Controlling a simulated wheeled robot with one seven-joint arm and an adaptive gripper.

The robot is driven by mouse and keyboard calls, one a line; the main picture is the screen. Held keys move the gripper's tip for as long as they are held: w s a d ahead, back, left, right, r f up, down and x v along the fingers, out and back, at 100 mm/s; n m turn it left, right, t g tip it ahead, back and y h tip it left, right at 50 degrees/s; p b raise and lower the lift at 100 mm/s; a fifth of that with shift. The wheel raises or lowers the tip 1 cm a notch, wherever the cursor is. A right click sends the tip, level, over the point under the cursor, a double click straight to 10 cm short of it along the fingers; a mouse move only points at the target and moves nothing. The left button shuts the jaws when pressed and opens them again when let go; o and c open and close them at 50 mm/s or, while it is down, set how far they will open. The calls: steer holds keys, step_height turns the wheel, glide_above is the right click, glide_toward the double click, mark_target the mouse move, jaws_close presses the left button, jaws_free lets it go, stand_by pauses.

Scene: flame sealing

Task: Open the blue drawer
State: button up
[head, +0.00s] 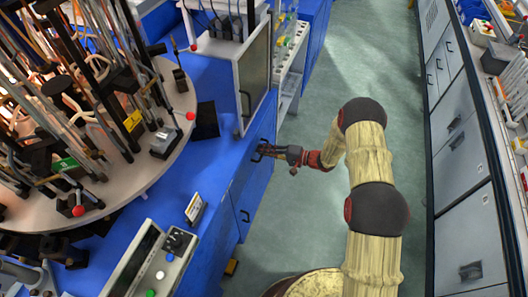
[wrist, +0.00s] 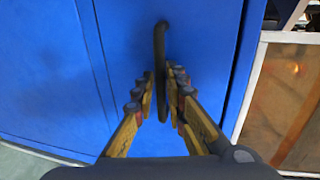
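The blue drawer (wrist: 205,40) fills the middle of the wrist view, with a dark upright bar handle (wrist: 160,45) on its front. My gripper (wrist: 160,85) has one finger on each side of this handle, close against it, and looks shut on it. The fingers hide part of the handle's lower end. In the head view my gripper (head: 268,151) reaches in from the right to the front of the blue cabinet (head: 252,190). The drawer front looks about flush with its neighbours.
Another dark handle (head: 244,216) is on the nearer blue front. A round table (head: 150,168) crowded with rods stands at the left, above the blue counter. A white instrument (head: 250,60) sits beyond.

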jaws_close()
stand_by(0.7)
steer(key=f+b+v, duration=0.1)
steer(key=f+v, duration=0.1)
steer(key=v, duration=0.9)
steer(key=d+f+b+v, duration=0.1)
steer(key=f+v, duration=0.2)
steer(key=v, duration=0.9)
steer(key=shift+s+d, duration=0.25)
steer(key=shift+r, duration=0.1)
jaws_free()
steer(key=v, duration=1.2)
